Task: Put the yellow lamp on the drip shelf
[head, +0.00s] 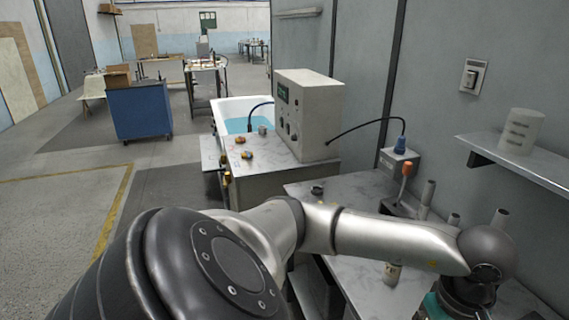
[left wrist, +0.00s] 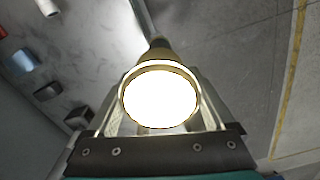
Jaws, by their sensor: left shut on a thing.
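The yellow lamp (left wrist: 160,97) fills the middle of the left wrist view, its glaring white round face inside a yellow-brass rim towards the camera. My left gripper (left wrist: 161,110) is shut on it, a finger on either side. In the head view my left arm reaches across to the lower right, and the gripper's jaws and the lamp cannot be made out there. A grey wall shelf (head: 530,176), which looks like the drip shelf, is at the right, above the arm's wrist, with a pale ribbed cylinder (head: 521,132) on it. My right gripper is not in view.
A marbled worktop (head: 345,188) lies under my arm, with upright grey tubes (head: 426,198) and an orange-topped tool (head: 405,180). A control box (head: 310,115) stands beyond, beside a bathtub (head: 234,112). The shelf's near part looks bare. Open floor lies left.

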